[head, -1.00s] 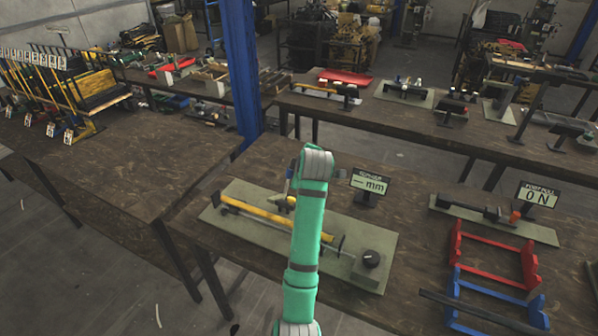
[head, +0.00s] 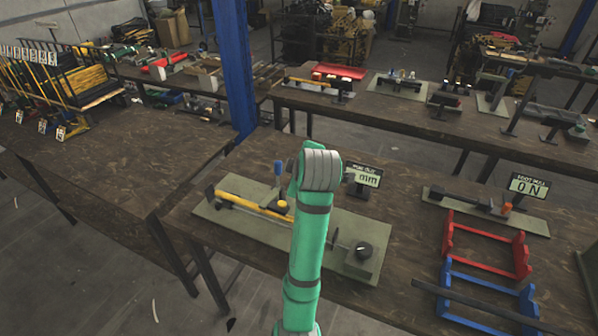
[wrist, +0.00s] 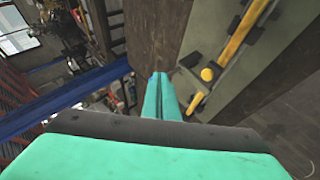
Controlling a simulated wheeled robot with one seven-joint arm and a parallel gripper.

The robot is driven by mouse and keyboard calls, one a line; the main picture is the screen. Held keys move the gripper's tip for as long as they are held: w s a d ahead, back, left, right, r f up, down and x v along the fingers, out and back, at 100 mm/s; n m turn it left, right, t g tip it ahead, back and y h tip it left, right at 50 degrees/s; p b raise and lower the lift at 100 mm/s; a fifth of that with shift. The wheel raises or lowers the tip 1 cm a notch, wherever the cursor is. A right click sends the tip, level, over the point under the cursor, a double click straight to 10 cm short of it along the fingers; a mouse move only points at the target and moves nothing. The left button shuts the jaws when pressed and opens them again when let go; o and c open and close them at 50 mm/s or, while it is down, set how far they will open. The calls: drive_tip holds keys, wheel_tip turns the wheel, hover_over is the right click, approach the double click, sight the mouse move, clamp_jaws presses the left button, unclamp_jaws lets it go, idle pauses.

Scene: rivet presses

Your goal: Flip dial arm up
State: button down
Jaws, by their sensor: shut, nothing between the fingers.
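The gauge fixture is a grey-green plate (head: 232,238) on the near table, with a long yellow bar (head: 246,209) lying along it. An upright piece with a blue top (head: 278,168) stands behind the bar, just left of my arm. A small yellow knob (head: 281,205) sits below it near the bar; a yellow knob beside the bar also shows in the wrist view (wrist: 208,74). I cannot tell for sure which part is the dial arm. My gripper (wrist: 158,78) is shut and empty, apart from the knob and left of it in the wrist view. My arm hides the gripper in the head view.
A display reading mm (head: 366,177) stands behind the fixture, partly behind my arm. Red (head: 487,243) and blue (head: 485,292) cradles stand farther right. The table at left (head: 110,160) has free room.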

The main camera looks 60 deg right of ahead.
sight(277, 168)
drive_tip(key=shift+a+r, duration=0.1)
drive_tip(key=shift+a, duration=0.05)
drive_tip(key=a+f+n+t+h, duration=0.2)
drive_tip(key=a+f+h, duration=0.2)
drive_tip(key=a, duration=0.5)
drive_tip(key=h, duration=0.2)
drive_tip(key=shift+w+a+f+n+h, duration=0.3)
drive_tip(key=shift+w+f+n+h, duration=0.05)
drive_tip(key=shift+w+n+h, duration=0.05)
idle(0.3)
drive_tip(key=x, duration=1.4)
drive_tip(key=shift+w, duration=0.1)
drive_tip(key=shift+w, duration=0.15)
